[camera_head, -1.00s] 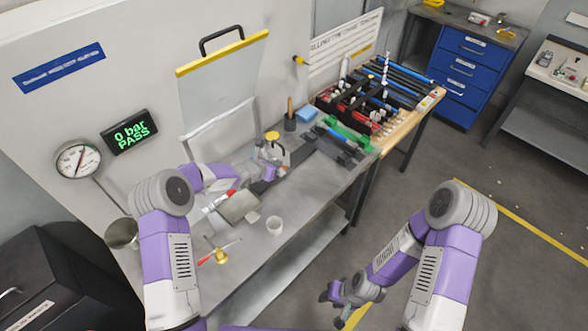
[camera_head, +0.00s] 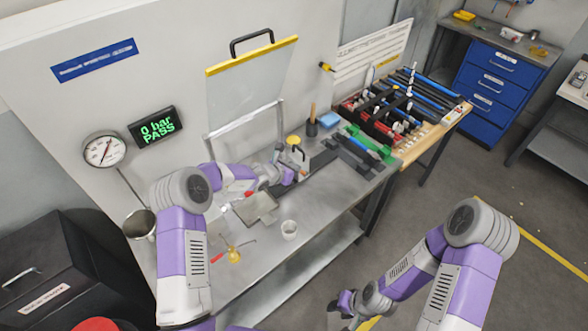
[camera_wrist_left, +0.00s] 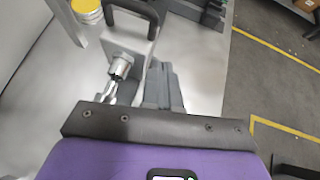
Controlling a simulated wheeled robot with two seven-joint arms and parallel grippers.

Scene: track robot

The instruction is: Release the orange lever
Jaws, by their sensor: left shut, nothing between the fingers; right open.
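I cannot pick out an orange lever with certainty. A grey block with a black handle (camera_head: 298,157) stands on the bench with a yellow cap (camera_head: 293,140) beside it. In the left wrist view the block (camera_wrist_left: 130,40) has a black loop handle, and a metal fitting (camera_wrist_left: 121,67) shows in front of it. My left gripper (camera_head: 287,173) is close to this block, shut and empty; its fingertips are hard to make out, and I cannot tell whether they touch anything. My right gripper (camera_head: 346,303) is open and empty, low in front of the bench.
A clear guard (camera_head: 248,92) stands behind. A pressure gauge (camera_head: 104,150) and a display (camera_head: 156,127) reading "0 bar PASS" hang left.

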